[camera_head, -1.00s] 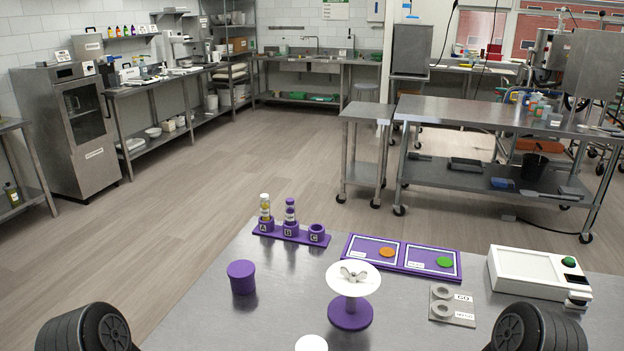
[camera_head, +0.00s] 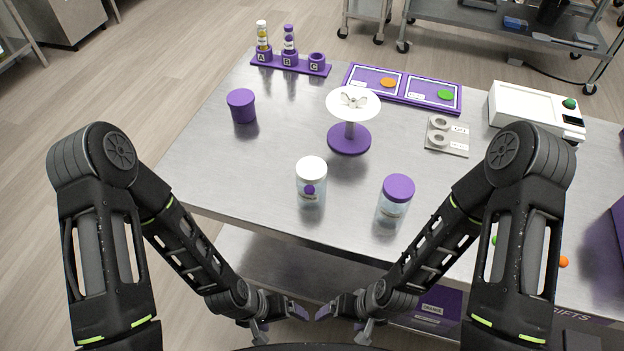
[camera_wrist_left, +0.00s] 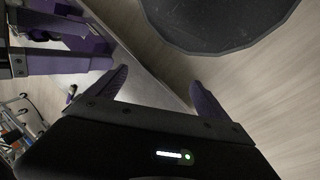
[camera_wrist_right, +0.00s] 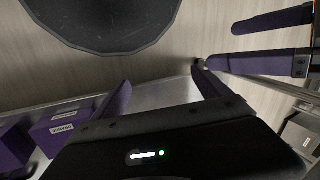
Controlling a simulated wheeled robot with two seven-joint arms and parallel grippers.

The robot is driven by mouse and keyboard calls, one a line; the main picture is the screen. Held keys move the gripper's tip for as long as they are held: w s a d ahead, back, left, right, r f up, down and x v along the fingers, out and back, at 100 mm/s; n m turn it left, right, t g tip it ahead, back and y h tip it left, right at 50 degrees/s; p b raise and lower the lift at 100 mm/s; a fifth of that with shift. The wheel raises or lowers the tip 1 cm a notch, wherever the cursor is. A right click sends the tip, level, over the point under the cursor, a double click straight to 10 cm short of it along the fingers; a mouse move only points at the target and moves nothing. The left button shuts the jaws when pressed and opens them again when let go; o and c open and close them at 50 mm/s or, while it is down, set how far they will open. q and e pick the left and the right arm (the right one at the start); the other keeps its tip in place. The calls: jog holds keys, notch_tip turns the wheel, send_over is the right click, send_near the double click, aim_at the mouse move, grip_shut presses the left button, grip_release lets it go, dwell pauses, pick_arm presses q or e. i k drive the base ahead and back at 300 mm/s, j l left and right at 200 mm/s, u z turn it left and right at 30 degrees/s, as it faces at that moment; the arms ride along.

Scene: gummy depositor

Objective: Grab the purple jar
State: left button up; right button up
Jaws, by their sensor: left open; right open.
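A solid purple jar with a purple lid (camera_head: 241,106) stands upright at the left of the steel table. A clear jar with a purple lid (camera_head: 394,202) stands near the front edge. A clear jar with a white lid (camera_head: 311,182) stands left of it, with a purple mark on its side. My left gripper (camera_head: 281,318) and right gripper (camera_head: 344,320) are low in front of the table, close together and apart from all jars. Both are open and empty, as the left wrist view (camera_wrist_left: 155,92) and right wrist view (camera_wrist_right: 162,90) show.
A white-topped purple stand (camera_head: 349,140) is mid-table. Behind are a purple rack (camera_head: 290,64) with two vials and a purple mat (camera_head: 403,87) with orange and green discs. A white device (camera_head: 530,112) is back right. The table's front edge lies between my grippers and the jars.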

aim_at(308, 195)
jog(key=j+z, duration=0.1)
jog(key=z, duration=1.75)
jog(key=k+j, duration=0.25)
jog(key=k, duration=0.15)
jog(key=k+j, duration=0.25)
jog(key=k, duration=0.2)
